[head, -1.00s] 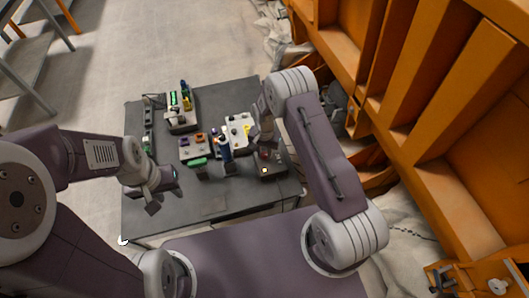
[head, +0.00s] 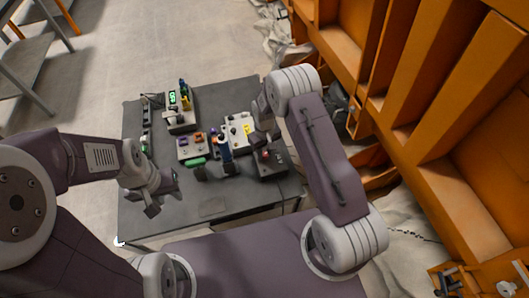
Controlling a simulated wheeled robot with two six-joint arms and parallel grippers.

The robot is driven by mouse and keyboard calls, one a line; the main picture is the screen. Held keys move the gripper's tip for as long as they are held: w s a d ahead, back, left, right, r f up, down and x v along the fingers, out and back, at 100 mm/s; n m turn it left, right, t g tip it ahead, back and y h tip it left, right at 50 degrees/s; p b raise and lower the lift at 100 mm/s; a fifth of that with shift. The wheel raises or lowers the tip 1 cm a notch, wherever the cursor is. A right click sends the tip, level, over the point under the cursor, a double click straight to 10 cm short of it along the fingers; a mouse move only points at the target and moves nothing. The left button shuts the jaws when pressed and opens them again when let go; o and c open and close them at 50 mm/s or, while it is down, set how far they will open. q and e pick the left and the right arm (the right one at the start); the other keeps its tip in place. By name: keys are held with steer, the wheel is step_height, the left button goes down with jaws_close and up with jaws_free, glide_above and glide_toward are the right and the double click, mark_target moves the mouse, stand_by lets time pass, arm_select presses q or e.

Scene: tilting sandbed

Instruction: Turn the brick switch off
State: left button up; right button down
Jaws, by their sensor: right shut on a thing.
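A dark box (head: 272,170) stands at the right side of the dark table, with a small red part (head: 265,155) on top that looks like the brick switch. No lit lamp shows on the box. My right gripper (head: 264,145) reaches down at the far edge of this box and is shut on what looks like the brick switch; the fingers are small and partly hidden by my arm. My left gripper (head: 164,193) is open and empty over the left part of the table, apart from the devices.
The dark table (head: 205,207) has bare room at its front.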

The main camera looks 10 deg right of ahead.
mark_target(264, 153)
steer(key=shift+n, duration=0.7)
steer(key=c, duration=1.1)
jaws_free()
step_height(264, 153, up, 9)
steer(key=b, duration=0.1)
